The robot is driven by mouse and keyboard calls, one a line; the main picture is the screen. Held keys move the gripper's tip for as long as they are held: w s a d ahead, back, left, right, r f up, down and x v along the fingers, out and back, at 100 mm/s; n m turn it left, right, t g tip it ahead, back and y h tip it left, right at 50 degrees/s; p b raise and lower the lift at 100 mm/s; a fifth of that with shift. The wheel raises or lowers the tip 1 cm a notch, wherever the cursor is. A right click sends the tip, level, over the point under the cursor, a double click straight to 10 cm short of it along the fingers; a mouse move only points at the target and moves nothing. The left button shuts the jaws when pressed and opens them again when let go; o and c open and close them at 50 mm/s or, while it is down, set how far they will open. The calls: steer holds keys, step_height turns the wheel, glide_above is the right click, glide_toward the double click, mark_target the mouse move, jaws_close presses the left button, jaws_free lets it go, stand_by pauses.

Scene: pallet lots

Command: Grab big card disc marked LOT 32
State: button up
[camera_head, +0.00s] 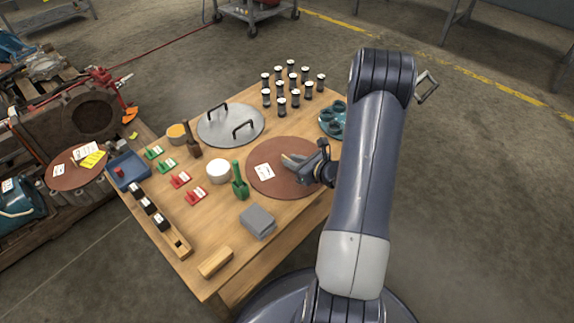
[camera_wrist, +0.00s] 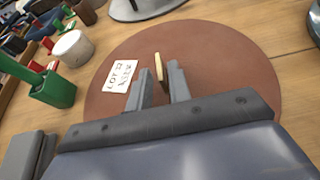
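A large brown card disc (camera_head: 262,182) lies flat on the wooden table; it also shows in the wrist view (camera_wrist: 225,65). A white label (camera_wrist: 120,75) on it reads LOT and a number that looks like 32, though the digits are blurred. A thin tan upright tab (camera_wrist: 158,67) stands near the disc's middle. My gripper (camera_head: 293,161) is low over the disc's right part. In the wrist view my gripper (camera_wrist: 160,78) has its two fingers apart, with the tab between or just beyond their tips. I cannot tell whether they touch it.
Another brown disc (camera_head: 78,167) with a white label and yellow notes lies at the left, off the table. Near the disc stand a grey metal lid (camera_head: 231,125), a white tub (camera_head: 219,171), a green holder (camera_head: 240,188), a grey block (camera_head: 257,221) and several dark-and-white cylinders (camera_head: 282,106).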

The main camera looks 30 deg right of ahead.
jaws_close()
